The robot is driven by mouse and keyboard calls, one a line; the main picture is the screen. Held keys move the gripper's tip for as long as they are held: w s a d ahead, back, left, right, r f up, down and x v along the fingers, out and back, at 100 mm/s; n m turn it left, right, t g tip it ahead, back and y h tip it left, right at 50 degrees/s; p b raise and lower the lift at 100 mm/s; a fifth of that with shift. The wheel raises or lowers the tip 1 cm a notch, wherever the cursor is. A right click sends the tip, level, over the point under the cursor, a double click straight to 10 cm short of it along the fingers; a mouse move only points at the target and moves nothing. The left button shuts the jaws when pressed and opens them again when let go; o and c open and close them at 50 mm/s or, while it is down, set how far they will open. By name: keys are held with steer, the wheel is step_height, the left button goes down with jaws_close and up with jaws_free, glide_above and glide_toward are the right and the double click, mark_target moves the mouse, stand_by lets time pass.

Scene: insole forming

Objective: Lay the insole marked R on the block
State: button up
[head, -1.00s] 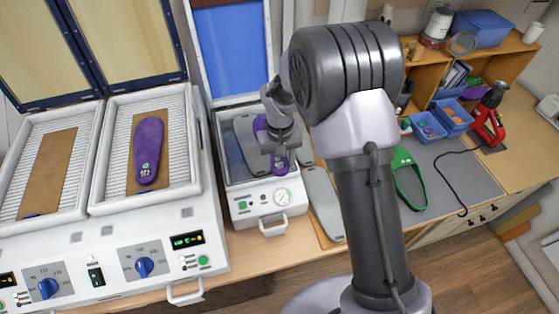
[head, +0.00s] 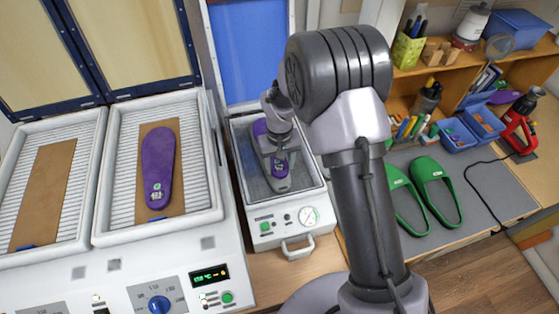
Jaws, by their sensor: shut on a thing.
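A purple insole (head: 260,128) is in my gripper (head: 279,160), which is shut on it inside the small press with the raised blue lid. It shows on both sides of the gripper, with a small pale mark near its front end; the letter is too small to read. A grey block (head: 282,185) lies in the press bed, directly under the insole. The gripper and wrist hide much of both, so I cannot tell whether insole and block touch.
Another purple insole (head: 158,165) lies on a brown sheet in the right bay of the open heater (head: 104,205). The heater's left bay has only a brown sheet (head: 43,190). Green sandals (head: 437,190) lie on a grey mat right of my arm.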

steer(key=shift+f, duration=0.75)
steer(key=shift+f+b, duration=0.45)
steer(key=shift+b, duration=0.2)
steer(key=o, duration=1.5)
steer(key=shift+c, duration=0.2)
steer(key=shift+r, duration=0.1)
step_height(320, 180, up, 17)
steer(key=p, duration=0.2)
steer(key=shift+r, duration=0.2)
steer(key=shift+f, duration=0.1)
